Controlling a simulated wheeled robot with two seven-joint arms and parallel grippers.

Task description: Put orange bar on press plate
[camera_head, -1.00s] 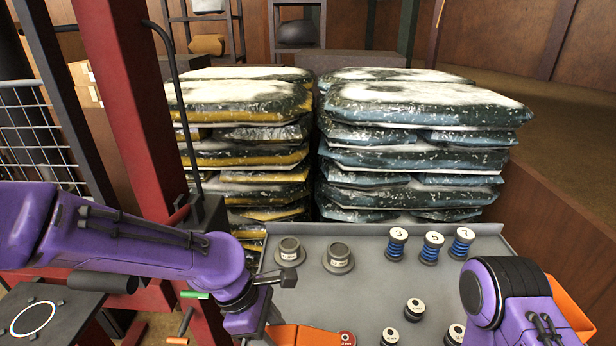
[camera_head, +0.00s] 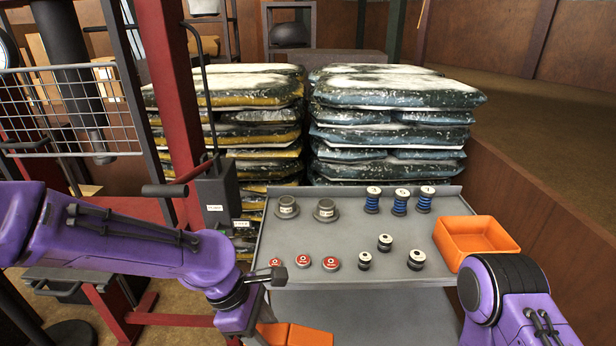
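My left purple arm comes in from the left, and its wrist points down at the bottom edge. Its fingers do not show, so I cannot see their grip. An orange piece (camera_head: 297,335), perhaps the orange bar, shows beside this wrist at the bottom edge, partly cut off. It appears in front of and apart from the grey table (camera_head: 345,285). My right arm comes in at bottom right, with its gripper out of frame. I cannot identify the press plate for certain; a red frame with a lever (camera_head: 176,90) and a dark box stands left of the table.
On the table are grey knobs (camera_head: 326,210), red discs (camera_head: 303,259), blue spools (camera_head: 400,202), black-and-white rollers (camera_head: 385,242) and an orange bin (camera_head: 475,240). Stacked sacks (camera_head: 390,115) stand behind. A wire mesh (camera_head: 70,115) is at left.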

